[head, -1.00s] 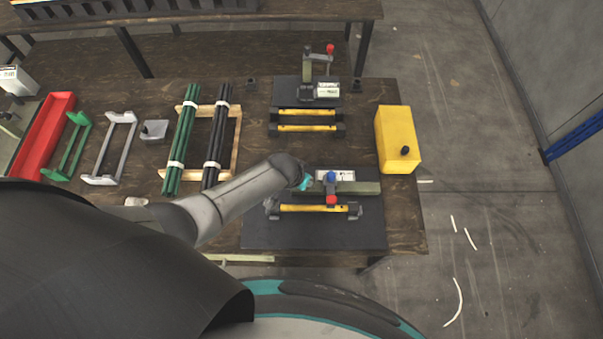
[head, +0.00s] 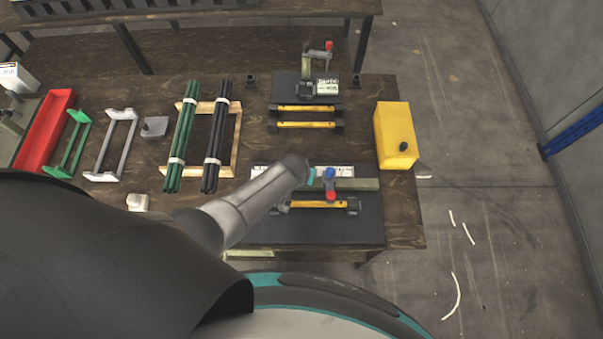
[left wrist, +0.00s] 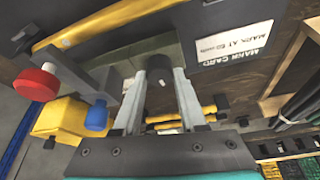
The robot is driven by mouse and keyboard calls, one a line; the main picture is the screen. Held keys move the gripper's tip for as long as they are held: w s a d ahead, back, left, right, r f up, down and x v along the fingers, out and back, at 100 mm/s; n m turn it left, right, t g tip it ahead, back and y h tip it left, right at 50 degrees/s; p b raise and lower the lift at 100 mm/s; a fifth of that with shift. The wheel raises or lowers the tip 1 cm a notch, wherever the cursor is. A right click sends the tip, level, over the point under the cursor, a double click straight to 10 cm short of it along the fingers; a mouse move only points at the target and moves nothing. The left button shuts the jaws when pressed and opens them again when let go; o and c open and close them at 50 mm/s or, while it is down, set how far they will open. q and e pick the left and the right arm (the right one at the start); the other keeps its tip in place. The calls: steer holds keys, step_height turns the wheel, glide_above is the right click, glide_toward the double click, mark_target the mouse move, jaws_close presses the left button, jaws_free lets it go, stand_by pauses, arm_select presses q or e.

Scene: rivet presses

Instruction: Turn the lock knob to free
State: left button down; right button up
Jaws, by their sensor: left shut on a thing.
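The near press (head: 358,185) stands on a dark mat, with a grey-green body, a blue knob (head: 330,173) and a red knob (head: 331,195) on it. In the left wrist view the blue knob (left wrist: 97,117) and red knob (left wrist: 35,82) hang to the left of my fingers. My left gripper (left wrist: 160,76) is shut on a dark round knob (left wrist: 158,62) at the press body, one finger on each side. In the head view my wrist hides the fingers and that knob. Which way the knob is turned cannot be told. My right gripper is not in view.
A white mark card (left wrist: 234,44) lies beside the press. A yellow bar (head: 318,204) lies in front of it. A second press (head: 318,85) stands behind. A yellow box (head: 396,138) is at the right, and green and black rods (head: 216,140) lie at the left.

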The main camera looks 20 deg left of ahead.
arm_select(q)
steer(key=shift+c, duration=2.3)
jaws_free()
steer(key=shift+r, duration=0.1)
steer(key=shift+s+r+p, duration=0.15)
steer(key=shift+r+p, duration=0.15)
steer(key=shift+p, duration=0.05)
steer(key=p+v, duration=0.3)
steer(key=v, duration=1.1)
steer(key=shift+s+r, duration=0.15)
steer(key=shift+s, duration=0.05)
